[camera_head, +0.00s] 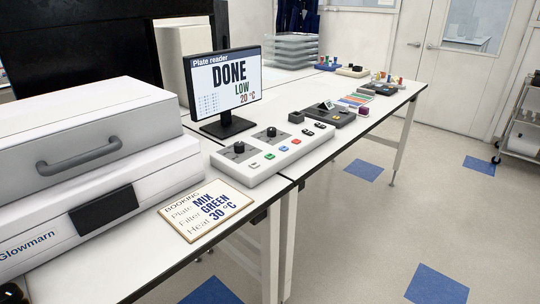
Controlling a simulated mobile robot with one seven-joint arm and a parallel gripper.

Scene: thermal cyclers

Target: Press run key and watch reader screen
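The plate reader screen (226,83) stands upright on the bench and reads "Plate reader", "DONE", "LOW" and "20 °C". A white control panel (262,177) lies in front of it. It has two black knobs, a left one (239,148) and a right one (271,132). Along its front are a white key (253,164), a blue key (269,155), a green key (283,148), a red key (296,141) and black switches (308,132). Their labels are too small to read. A booking card (206,210) reads "Plate MIX", "Filter GREEN", "Heat 30 °C".
A large white Glowmarn machine (95,200) with a grey handle fills the left of the bench. Beyond the panel lie a dark grey device (328,113), small coloured items and stacked clear trays (291,50). A cart (523,125) stands far right. The floor right of the bench is clear.

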